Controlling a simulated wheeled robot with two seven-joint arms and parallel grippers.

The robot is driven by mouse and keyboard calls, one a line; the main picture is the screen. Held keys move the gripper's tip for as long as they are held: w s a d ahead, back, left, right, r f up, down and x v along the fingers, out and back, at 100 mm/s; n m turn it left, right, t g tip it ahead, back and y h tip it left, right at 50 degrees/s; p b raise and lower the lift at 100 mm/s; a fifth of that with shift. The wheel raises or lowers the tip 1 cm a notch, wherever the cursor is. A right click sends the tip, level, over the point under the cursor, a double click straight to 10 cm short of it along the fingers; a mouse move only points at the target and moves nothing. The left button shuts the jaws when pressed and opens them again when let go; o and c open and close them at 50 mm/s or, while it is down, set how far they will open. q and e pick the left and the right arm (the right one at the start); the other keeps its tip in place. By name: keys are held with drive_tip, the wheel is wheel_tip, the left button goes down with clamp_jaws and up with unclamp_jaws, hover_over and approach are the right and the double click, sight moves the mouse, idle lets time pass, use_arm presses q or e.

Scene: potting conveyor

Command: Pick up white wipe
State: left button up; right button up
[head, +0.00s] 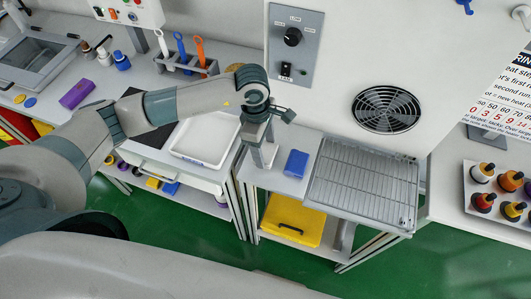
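I cannot make out a white wipe for certain. My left gripper (264,158) points down over the pale worktop, just left of a blue box-like item (296,163). Its fingertips are small and partly merge with the pale surface, so I cannot tell whether they are open or hold something. A shallow white tray (176,151) with a raised rim lies to the left of the gripper, partly behind my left arm. My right gripper is not in view.
A wire rack (365,185) stands right of the blue item. A holder (186,68) with several upright colored tools is at the back left. A purple block (77,94) lies further left. Several small bottles stand far right.

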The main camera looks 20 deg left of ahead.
sight(268, 152)
use_arm(q)
drive_tip(key=c, duration=0.5)
drive_tip(key=shift+o, duration=0.2)
drive_tip(key=shift+r+b, duration=0.35)
drive_tip(key=shift+r, duration=0.05)
wheel_tip(268, 152, up, 3)
drive_tip(key=shift+d+r+b, duration=0.1)
drive_tip(key=shift+b, duration=1)
drive_tip(key=w+d+r+b, duration=0.2)
drive_tip(key=d+r+b, duration=0.2)
drive_tip(key=d+r, duration=0.3)
drive_tip(key=d, duration=0.4)
drive_tip(key=shift+w+b, duration=0.35)
drive_tip(key=shift+w, duration=0.05)
drive_tip(key=shift+o, duration=0.9)
drive_tip(key=shift+c, duration=0.4)
drive_tip(key=shift+a, duration=0.1)
